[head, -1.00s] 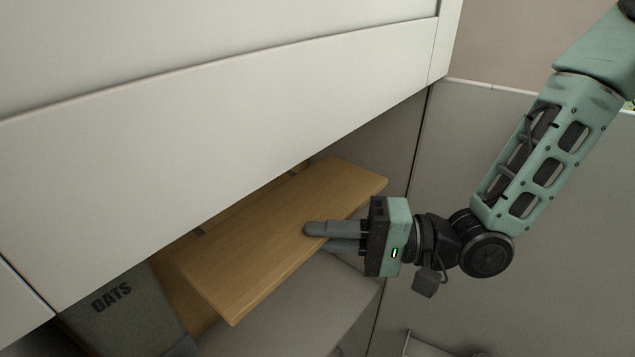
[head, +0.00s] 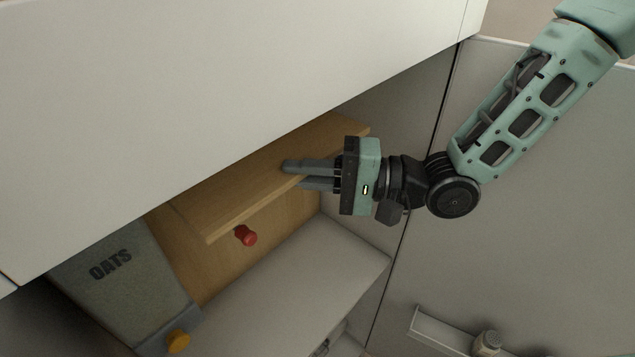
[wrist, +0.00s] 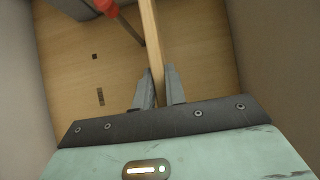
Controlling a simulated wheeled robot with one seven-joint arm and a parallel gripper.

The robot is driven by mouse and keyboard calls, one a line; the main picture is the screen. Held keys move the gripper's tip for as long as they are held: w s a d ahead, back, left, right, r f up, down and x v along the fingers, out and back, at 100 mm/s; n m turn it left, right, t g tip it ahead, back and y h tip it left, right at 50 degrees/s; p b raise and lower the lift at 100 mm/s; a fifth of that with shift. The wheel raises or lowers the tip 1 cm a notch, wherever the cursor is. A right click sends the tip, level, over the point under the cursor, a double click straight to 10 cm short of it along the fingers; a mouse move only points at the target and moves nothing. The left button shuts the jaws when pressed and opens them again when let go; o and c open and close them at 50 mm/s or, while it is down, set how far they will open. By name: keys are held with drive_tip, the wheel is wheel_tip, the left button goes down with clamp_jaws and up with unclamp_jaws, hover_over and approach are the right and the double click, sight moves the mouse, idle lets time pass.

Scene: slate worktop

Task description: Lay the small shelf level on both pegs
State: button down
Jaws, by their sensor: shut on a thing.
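The small shelf (head: 250,180) is a light wooden board in the cupboard opening in the head view. In the wrist view its edge (wrist: 152,45) runs between my two fingers. My gripper (head: 290,172) is shut on the shelf's front edge, toward its right end. One red-tipped peg (head: 245,236) shows below the shelf's left part in the head view; its red end (wrist: 106,6) and grey shaft also show in the wrist view, beside the board. I cannot tell whether the shelf touches it. No second peg is visible.
A white cabinet front (head: 200,110) hangs close above. The wooden back panel (wrist: 75,80) has dark slots. Below is a bare pale surface (head: 290,275). A small ledge (head: 440,330) holds a jar at lower right.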

drive_tip(key=w+a, duration=0.1)
drive_tip(key=w+a+b, duration=0.1)
drive_tip(key=shift+w+a+f, duration=0.1)
drive_tip(key=shift+a+f, duration=0.05)
drive_tip(key=shift+a, duration=0.15)
drive_tip(key=shift+f+b, duration=0.6)
drive_tip(key=shift+f, duration=0.55)
drive_tip(key=shift+f, duration=0.2)
drive_tip(key=c, duration=0.7)
unclamp_jaws()
drive_tip(key=shift+f+p, duration=0.1)
drive_tip(key=shift+p, duration=0.2)
drive_tip(key=shift+d, duration=0.1)
drive_tip(key=shift+s+d+p, duration=0.4)
drive_tip(key=shift+s+d, duration=1.1)
drive_tip(key=shift+d, duration=0.15)
drive_tip(key=shift+s+d+p, duration=0.35)
drive_tip(key=shift+s+d, duration=1.1)
drive_tip(key=shift+d, duration=0.15)
